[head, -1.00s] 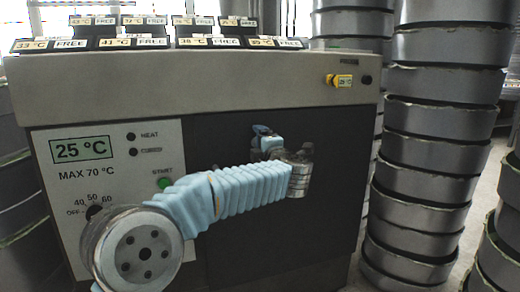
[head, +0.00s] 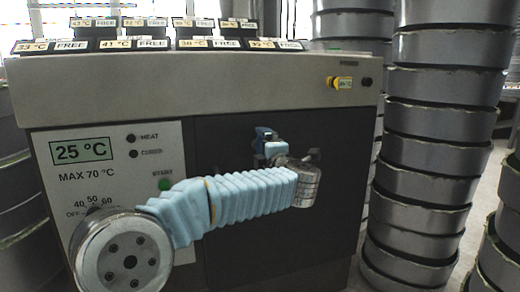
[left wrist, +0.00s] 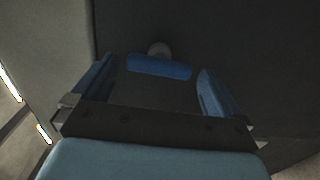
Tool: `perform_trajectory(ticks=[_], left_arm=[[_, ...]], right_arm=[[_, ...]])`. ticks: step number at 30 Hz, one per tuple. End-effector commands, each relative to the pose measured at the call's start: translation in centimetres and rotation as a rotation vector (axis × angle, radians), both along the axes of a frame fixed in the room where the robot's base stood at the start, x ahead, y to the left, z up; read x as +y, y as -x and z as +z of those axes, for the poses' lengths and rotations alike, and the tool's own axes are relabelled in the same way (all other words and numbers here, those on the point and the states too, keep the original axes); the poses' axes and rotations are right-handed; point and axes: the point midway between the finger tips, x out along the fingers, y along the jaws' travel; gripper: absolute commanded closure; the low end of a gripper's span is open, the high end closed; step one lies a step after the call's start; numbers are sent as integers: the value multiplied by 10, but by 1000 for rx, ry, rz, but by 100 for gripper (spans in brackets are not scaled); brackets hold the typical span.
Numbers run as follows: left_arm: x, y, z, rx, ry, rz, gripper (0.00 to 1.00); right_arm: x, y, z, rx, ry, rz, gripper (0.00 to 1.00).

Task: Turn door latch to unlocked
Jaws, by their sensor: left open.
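The oven's dark door (head: 225,145) stands in front of me. In the left wrist view a small round grey hub (left wrist: 158,48) with a blue bar (left wrist: 160,67) in front of it shows against the dark door; this looks like the latch. My left gripper (head: 267,143) is at the door's upper middle. Its blue fingers are spread apart in the left wrist view, with the bar between them; I cannot tell whether they touch it. In the head view the gripper and wrist largely hide the latch, so its turn is hard to read. My right gripper is out of view.
The control panel (head: 100,165) reads 25 °C and has a green start button and a dial, partly behind my left arm. A yellow switch (head: 341,83) sits at upper right. Stacked grey moulds (head: 440,130) stand close on the right. Several temperature signs (head: 210,44) line the top.

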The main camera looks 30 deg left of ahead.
Motion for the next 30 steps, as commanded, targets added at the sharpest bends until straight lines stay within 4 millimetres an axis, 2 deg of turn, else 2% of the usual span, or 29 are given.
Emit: perform_trajectory(ticks=[6,12,18,30], left_arm=[[-44,36,1,-1,-1,-5,0],[-71,60,0,0,0,-1,0],[-82,70,0,1,1,0,0],[-82,70,0,1,1,1,0]], right_arm=[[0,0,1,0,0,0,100],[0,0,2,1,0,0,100],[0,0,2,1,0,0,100],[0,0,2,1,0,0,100]])
